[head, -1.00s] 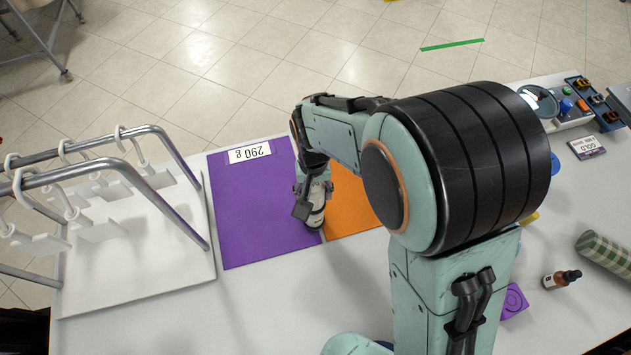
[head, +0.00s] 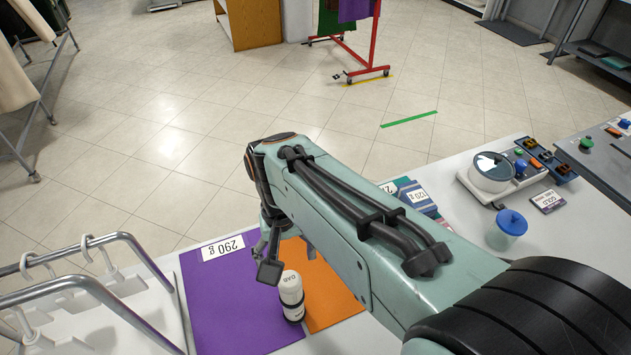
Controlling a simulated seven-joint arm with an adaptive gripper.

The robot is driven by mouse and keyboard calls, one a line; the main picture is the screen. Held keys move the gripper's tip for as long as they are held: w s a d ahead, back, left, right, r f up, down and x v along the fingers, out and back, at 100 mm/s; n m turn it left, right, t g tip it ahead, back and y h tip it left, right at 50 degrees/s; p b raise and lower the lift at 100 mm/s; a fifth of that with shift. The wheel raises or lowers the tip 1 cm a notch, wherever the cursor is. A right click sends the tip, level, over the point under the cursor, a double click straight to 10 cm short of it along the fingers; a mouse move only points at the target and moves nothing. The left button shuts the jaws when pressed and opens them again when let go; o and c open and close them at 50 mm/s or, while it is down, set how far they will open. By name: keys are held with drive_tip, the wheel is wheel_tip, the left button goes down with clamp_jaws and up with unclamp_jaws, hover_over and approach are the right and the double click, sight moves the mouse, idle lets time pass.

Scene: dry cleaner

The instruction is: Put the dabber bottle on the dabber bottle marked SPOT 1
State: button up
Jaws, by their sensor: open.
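One white dabber bottle (head: 291,296) with a dark band near its base stands upright in the head view, at the border of the purple mat and the orange mat. Lettering that seems to read DAB shows on it. My gripper (head: 268,262) is open and empty, up and to the left of the bottle and apart from it. My arm hides part of the orange mat. No bottle marked SPOT 1 can be made out.
The purple mat (head: 215,305) carries a 290 g label. The orange mat (head: 325,300) lies beside it. A metal rail rack (head: 85,285) stands at left. A blue-lidded jar (head: 508,228), a round-dial device (head: 492,172) and a label card (head: 547,201) are at right.

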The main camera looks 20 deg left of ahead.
drive_tip(key=shift+r, duration=0.6)
drive_tip(key=shift+d+r, duration=0.15)
drive_tip(key=shift+d, duration=0.15)
drive_tip(key=s+d+r+m, duration=0.2)
drive_tip(key=d+m, duration=0.1)
drive_tip(key=d, duration=1.1)
drive_tip(key=s+d+f+m, duration=0.2)
drive_tip(key=s+d, duration=0.7)
drive_tip(key=shift+m+y, duration=0.3)
drive_tip(key=shift+y, duration=0.1)
